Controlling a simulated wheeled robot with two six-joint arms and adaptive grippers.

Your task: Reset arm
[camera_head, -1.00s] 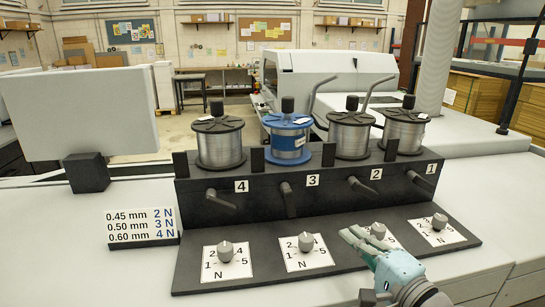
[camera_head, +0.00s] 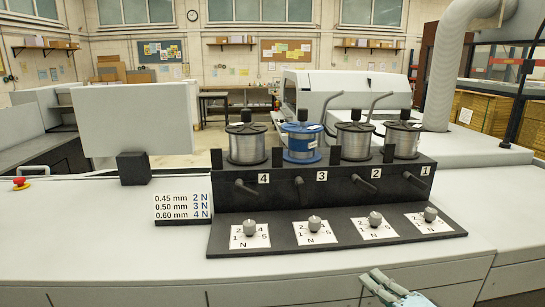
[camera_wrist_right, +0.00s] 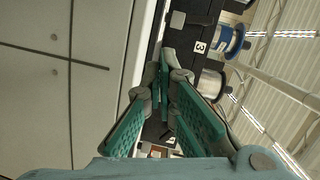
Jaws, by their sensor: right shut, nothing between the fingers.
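My right gripper (camera_head: 372,278) is at the bottom edge of the head view, in front of the knob panel and apart from it. Its fingers are shut with nothing between them; the fingertips also show in the right wrist view (camera_wrist_right: 164,62). The black knob panel (camera_head: 222,240) carries several grey knobs on white dial cards. The knob under label 2 (camera_head: 375,219) stands clear of the gripper. My left gripper is not in view.
Behind the panel, a black rack (camera_head: 228,197) holds wire spools, including a blue one (camera_head: 302,143). A sign (camera_head: 182,206) lists wire sizes. A grey monitor-like box (camera_head: 135,120) stands left. The white worktop (camera_head: 100,230) is clear at front left. A red button (camera_head: 20,182) sits far left.

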